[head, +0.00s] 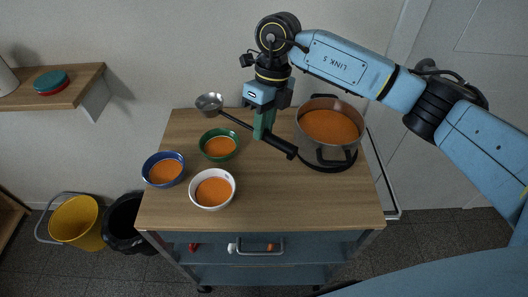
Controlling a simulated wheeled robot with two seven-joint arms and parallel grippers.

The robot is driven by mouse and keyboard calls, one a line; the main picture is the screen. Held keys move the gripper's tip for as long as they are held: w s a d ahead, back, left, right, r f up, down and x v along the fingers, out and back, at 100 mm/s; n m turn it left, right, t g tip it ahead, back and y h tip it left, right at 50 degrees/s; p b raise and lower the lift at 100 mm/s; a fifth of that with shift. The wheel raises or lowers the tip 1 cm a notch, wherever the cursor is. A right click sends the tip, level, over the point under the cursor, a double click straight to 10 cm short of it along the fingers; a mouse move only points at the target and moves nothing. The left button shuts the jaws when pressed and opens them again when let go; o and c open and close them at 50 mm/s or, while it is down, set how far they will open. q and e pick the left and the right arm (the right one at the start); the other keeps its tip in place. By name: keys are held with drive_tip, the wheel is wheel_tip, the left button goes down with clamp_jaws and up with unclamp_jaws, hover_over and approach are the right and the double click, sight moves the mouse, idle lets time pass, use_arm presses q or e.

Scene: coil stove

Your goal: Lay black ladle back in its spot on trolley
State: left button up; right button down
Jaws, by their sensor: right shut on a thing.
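The black ladle (238,121) has a long black handle and a grey metal bowl (209,103). My right gripper (264,133) points down and is shut on the handle, near its thicker black end. The ladle slants over the wooden top of the trolley (275,200), with its bowl at the upper left, behind the green bowl. I cannot tell how high it is above the top. My left gripper is not in view.
A pot (330,125) of orange soup stands on a black base at the right. The green bowl (219,144), blue bowl (164,169) and white bowl (212,188) hold orange soup. The trolley's front right top is clear. A yellow bucket (76,220) stands at left.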

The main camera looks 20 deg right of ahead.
drive_tip(key=m, duration=0.2)
drive_tip(key=f+m+t, duration=0.1)
drive_tip(key=m, duration=0.1)
drive_tip(key=shift+w+d+m+y, duration=0.2)
drive_tip(key=shift+m+y, duration=0.1)
drive_tip(key=shift+y, duration=0.1)
drive_tip(key=f+m, duration=0.2)
drive_tip(key=f, duration=0.1)
drive_tip(key=f+m+t, duration=0.1)
drive_tip(key=f, duration=0.3)
drive_tip(key=f+m+t+b, duration=0.1)
drive_tip(key=f+m, duration=0.1)
drive_tip(key=f, duration=0.2)
drive_tip(key=shift+w+d+f+m, duration=0.15)
drive_tip(key=shift+w+d+m, duration=0.15)
drive_tip(key=c, duration=1.3)
unclamp_jaws()
drive_tip(key=shift+f, duration=0.15)
drive_tip(key=shift+o, duration=0.2)
